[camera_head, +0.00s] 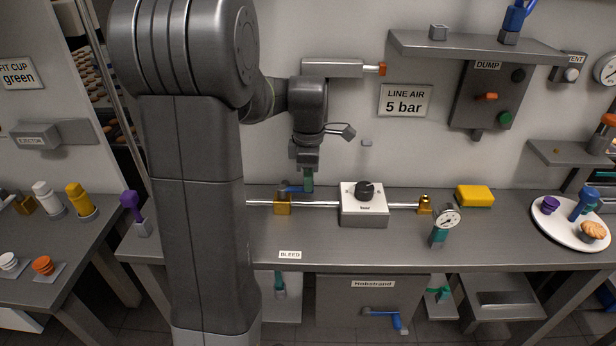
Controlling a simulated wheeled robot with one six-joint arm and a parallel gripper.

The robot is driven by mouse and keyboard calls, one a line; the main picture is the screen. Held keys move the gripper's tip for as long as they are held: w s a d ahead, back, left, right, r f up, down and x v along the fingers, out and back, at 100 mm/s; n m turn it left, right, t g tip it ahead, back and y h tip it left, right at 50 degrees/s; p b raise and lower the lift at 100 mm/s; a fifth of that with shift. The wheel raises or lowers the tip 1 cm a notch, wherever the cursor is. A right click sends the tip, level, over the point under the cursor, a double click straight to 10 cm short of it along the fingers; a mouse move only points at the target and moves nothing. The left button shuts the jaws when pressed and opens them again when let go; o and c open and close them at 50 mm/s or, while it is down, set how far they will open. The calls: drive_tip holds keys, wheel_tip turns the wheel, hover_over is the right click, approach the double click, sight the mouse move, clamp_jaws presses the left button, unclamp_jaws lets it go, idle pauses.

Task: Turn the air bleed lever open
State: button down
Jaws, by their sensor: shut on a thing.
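The bleed lever (292,189) is a blue handle on top of a brass valve (283,206), set in the thin metal pipe on the bench. The lever points right, roughly along the pipe. My gripper (308,186) reaches down from above, its green fingers shut on the right end of the lever. The fingers hide that end. A BLEED label (290,254) sits on the bench's front edge below the valve.
A white regulator box (363,210) with a black knob stands right of my gripper. Further right are a brass fitting (425,205), a gauge (446,218) and a yellow block (475,196). A wall cylinder (335,68) is above. The bench front is mostly clear.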

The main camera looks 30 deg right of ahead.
drive_tip(key=shift+w+d+r, duration=0.1)
drive_tip(key=shift+w, duration=0.1)
idle(0.4)
drive_tip(key=c, duration=1.2)
unclamp_jaws()
